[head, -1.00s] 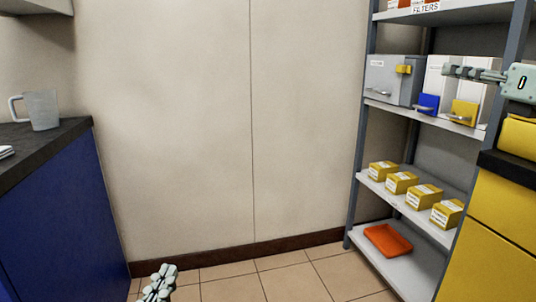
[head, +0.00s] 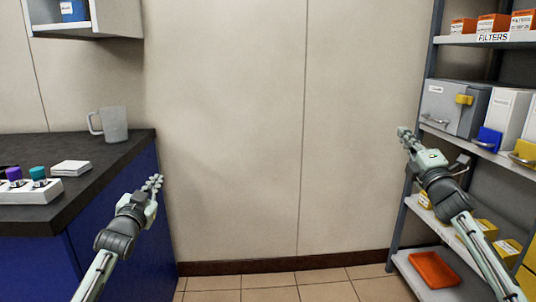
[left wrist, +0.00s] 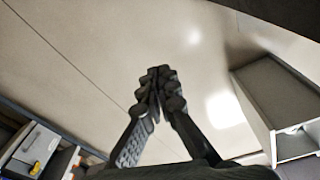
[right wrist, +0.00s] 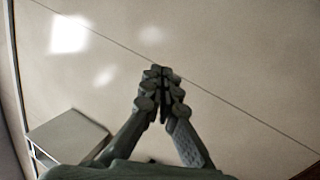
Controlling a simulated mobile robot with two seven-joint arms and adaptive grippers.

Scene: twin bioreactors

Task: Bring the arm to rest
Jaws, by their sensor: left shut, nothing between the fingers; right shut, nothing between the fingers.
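My left gripper (head: 154,184) is raised in front of the blue cabinet's right side in the head view, shut and empty. Its closed fingers also show in the left wrist view (left wrist: 162,82) against the wall. My right gripper (head: 404,134) is raised in front of the shelf unit's left post in the head view, shut and empty. Its fingers meet in the right wrist view (right wrist: 160,82) against bare wall. Neither gripper appears to touch anything.
A dark counter (head: 100,170) at left holds a grey mug (head: 114,124), a white block (head: 70,168) and a rack (head: 30,190) with coloured caps. The shelf unit (head: 392,232) at right holds boxes and an orange tray (head: 434,270). Bare wall and floor lie between.

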